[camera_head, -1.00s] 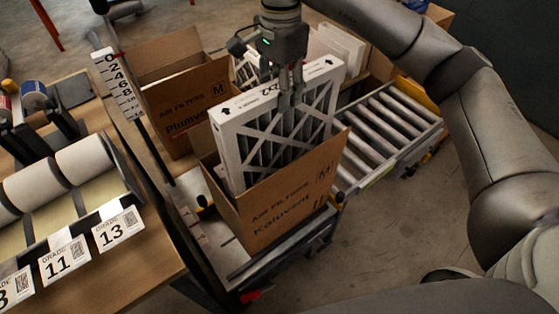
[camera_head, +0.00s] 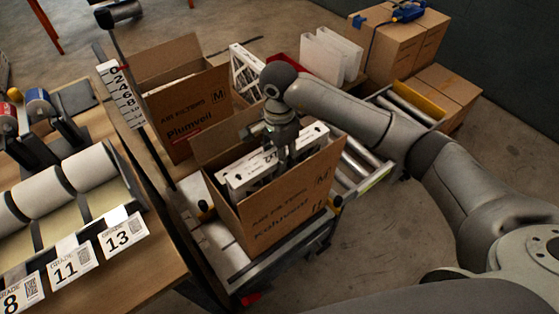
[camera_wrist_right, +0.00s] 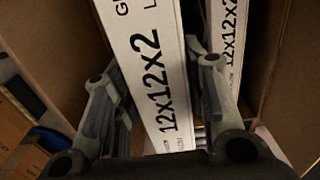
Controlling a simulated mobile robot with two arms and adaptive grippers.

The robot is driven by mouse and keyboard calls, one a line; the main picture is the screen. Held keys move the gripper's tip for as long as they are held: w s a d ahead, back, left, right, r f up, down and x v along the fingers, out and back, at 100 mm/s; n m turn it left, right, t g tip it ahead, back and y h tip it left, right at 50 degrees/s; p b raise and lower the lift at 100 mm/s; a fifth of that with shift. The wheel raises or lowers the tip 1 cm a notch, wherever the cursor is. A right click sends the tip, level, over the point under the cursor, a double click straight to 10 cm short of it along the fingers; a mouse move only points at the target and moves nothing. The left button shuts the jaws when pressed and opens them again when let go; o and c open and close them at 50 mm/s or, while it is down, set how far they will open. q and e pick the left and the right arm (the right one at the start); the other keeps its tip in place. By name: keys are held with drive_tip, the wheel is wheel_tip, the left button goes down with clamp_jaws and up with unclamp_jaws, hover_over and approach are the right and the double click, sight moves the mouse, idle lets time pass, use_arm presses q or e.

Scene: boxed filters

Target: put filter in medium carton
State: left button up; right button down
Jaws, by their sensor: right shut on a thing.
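The medium carton (camera_head: 285,207), brown and marked M, stands open on a low platform in the middle of the head view. A white-framed filter (camera_head: 250,172) is down inside it, with only its top edge showing above the rim. My right gripper (camera_head: 284,158) reaches into the carton from above and is shut on this filter. In the right wrist view, the filter (camera_wrist_right: 150,50) marked 12x12x2 lies between the fingers of the gripper (camera_wrist_right: 155,105). A second white edge (camera_wrist_right: 229,50) with the same marking is beside it in the carton. My left gripper is not in view.
Another open carton (camera_head: 190,120) marked M stands behind at the left. A roller conveyor (camera_head: 357,165) runs at the right. White filters (camera_head: 330,55) and closed boxes (camera_head: 400,45) stand at the back. A workbench with rolls (camera_head: 60,190) is at the left.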

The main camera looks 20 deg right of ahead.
wheel_tip(320, 180, down, 4)
drive_tip(key=shift+r+p, duration=0.15)
drive_tip(key=shift+p, duration=0.15)
drive_tip(key=shift+f+b, duration=0.6)
drive_tip(key=shift+b, duration=0.1)
drive_tip(key=c, duration=0.9)
unclamp_jaws()
